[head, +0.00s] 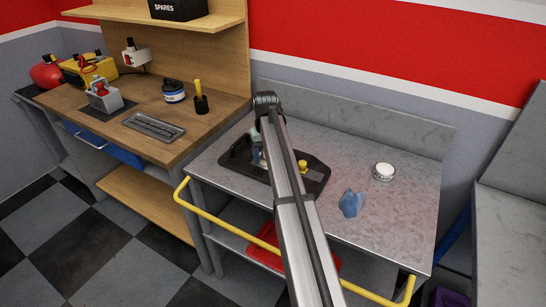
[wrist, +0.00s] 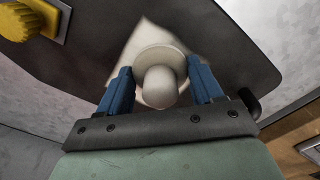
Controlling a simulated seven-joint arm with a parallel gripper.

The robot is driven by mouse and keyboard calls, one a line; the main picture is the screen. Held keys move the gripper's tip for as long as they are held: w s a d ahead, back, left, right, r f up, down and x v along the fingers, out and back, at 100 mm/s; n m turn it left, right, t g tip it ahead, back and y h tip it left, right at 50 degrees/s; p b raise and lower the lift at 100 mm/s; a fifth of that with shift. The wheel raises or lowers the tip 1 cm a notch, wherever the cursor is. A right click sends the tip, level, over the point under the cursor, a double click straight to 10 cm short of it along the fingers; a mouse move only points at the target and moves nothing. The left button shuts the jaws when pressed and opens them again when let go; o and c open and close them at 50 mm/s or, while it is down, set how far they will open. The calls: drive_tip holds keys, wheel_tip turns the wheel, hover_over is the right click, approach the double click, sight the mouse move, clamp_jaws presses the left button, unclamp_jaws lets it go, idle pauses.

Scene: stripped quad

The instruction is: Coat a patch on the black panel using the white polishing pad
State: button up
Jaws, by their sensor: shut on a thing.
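The black panel (head: 316,174) lies on the grey metal cart top, largely hidden behind my arm in the head view. In the wrist view, the panel (wrist: 235,42) fills the area under my gripper. My gripper (wrist: 160,74) is shut on the white polishing pad (wrist: 160,86), its blue fingers on either side of the rounded knob. The pad is over the panel; I cannot tell whether it touches. A pale, pointed patch (wrist: 143,38) shows beside the pad; whether it is coating is unclear. In the head view my gripper (head: 257,158) is partly hidden and the pad is hard to make out.
A yellow knob (wrist: 32,20) sits at the panel's edge. A blue cloth (head: 351,204) and a round white-topped tin (head: 383,172) stand right of the panel. The cart top (head: 410,205) is otherwise clear. A yellow rail (head: 352,287) runs along its front. A wooden bench (head: 150,103) stands left.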

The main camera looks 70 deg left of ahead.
drive_tip(key=shift+s+a, duration=1.9)
drive_tip(key=shift+a, duration=0.15)
drive_tip(key=shift+w+d, duration=3.55)
drive_tip(key=shift+d, duration=0.2)
wheel_tip(320, 180, up, 8)
drive_tip(key=shift+w, duration=0.15)
